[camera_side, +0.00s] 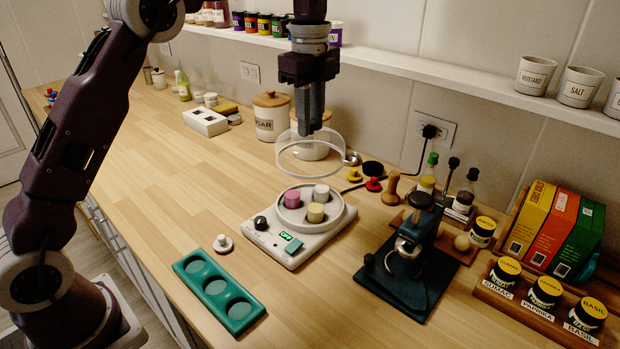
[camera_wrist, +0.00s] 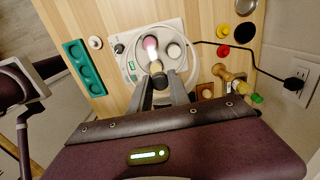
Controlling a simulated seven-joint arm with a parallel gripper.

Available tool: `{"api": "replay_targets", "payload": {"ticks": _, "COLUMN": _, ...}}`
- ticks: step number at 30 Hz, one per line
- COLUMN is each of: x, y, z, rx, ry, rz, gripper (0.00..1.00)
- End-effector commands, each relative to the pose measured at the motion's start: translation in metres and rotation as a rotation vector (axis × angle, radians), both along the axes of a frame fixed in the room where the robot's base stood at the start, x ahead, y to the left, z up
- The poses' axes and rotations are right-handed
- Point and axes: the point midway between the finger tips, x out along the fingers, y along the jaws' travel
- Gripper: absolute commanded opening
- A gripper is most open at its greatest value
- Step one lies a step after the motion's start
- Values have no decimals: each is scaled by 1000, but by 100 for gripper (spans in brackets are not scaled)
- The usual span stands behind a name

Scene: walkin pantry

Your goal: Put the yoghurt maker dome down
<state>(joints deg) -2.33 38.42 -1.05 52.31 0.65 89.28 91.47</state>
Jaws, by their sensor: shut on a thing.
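The clear yoghurt maker dome (camera_side: 310,160) hangs level above the yoghurt maker, its round rim downward, apart from the base. My gripper (camera_side: 310,128) is shut on the top of the dome, fingers pointing down. In the wrist view my gripper (camera_wrist: 162,98) covers part of the dome, and its thin clear rim is hard to trace. The white yoghurt maker base (camera_side: 290,257) stands on the counter with a lit green display and a dark knob. In its round well stand a pink jar (camera_side: 292,199), a white jar (camera_side: 321,194) and a tan jar (camera_side: 315,213).
A teal tray (camera_side: 217,292) with three empty recesses lies front left, beside a small white knobbed piece (camera_side: 222,243). A dark press (camera_side: 410,262) stands close on the right. Canisters (camera_side: 271,115) stand behind.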

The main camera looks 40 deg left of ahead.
Motion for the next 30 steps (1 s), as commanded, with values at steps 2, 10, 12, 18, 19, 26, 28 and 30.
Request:
{"api": "replay_targets", "payload": {"ticks": 2, "x": 0, "y": 0, "z": 0, "rx": 0, "ry": 0, "rz": 0, "gripper": 0}}
{"api": "replay_targets", "payload": {"ticks": 10, "x": -24, "y": -50, "z": -7, "rx": -3, "ry": 4, "rz": -6, "gripper": 0}}
{"api": "replay_targets", "payload": {"ticks": 12, "x": -42, "y": -77, "z": -13, "rx": -4, "ry": 7, "rz": -6, "gripper": 0}}
{"api": "replay_targets", "payload": {"ticks": 18, "x": -121, "y": -152, "z": -35, "rx": -3, "ry": 10, "rz": -6, "gripper": 0}}
{"api": "replay_targets", "payload": {"ticks": 19, "x": -134, "y": -160, "z": -38, "rx": -2, "ry": 10, "rz": -6, "gripper": 0}}
{"api": "replay_targets", "payload": {"ticks": 26, "x": -203, "y": -189, "z": -57, "rx": 2, "ry": 10, "rz": 0, "gripper": 0}}
{"api": "replay_targets", "payload": {"ticks": 28, "x": -209, "y": -190, "z": -66, "rx": 4, "ry": 11, "rz": 3, "gripper": 0}}
{"api": "replay_targets", "payload": {"ticks": 30, "x": -212, "y": -190, "z": -84, "rx": 6, "ry": 15, "rz": 3, "gripper": 0}}
